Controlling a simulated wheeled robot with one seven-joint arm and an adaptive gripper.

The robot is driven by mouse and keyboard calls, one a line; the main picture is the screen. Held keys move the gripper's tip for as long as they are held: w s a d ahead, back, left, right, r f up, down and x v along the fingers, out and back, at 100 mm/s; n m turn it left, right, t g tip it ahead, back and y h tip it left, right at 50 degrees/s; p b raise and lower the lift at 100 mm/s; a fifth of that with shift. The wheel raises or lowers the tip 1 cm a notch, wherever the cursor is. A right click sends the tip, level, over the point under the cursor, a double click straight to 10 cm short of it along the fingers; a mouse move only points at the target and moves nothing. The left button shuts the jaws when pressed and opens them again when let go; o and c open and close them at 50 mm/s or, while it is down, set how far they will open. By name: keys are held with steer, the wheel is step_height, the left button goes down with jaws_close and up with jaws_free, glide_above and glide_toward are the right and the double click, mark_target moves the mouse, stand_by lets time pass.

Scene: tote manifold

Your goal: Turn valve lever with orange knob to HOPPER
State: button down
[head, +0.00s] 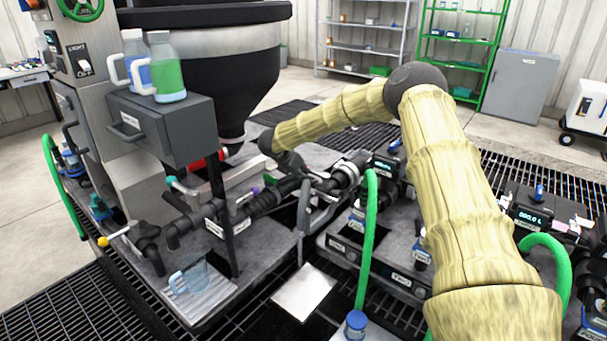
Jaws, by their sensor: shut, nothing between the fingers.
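A valve lever with a yellow-orange knob (103,241) is at the left front of the manifold. Its pale handle slopes up to the right from the knob to a black pipe elbow (147,236). My gripper (303,218) is right of the black pipe run, well to the right of this lever and apart from it. It looks shut and empty, with its fingers pointing down. The label wording near the lever is too small to read, so I cannot tell which one says HOPPER.
Levers with a teal knob (172,180) and a purple knob (256,190) sit on the same pipework. A black post (218,215) and a clear jug (190,277) stand near the front. A grey box (160,125) overhangs the pipes. A green hose (368,240) rises right of my gripper.

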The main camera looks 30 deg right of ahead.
steer(key=p+v, duration=0.2)
steer(key=v, duration=0.7)
steer(key=shift+s+r, duration=0.1)
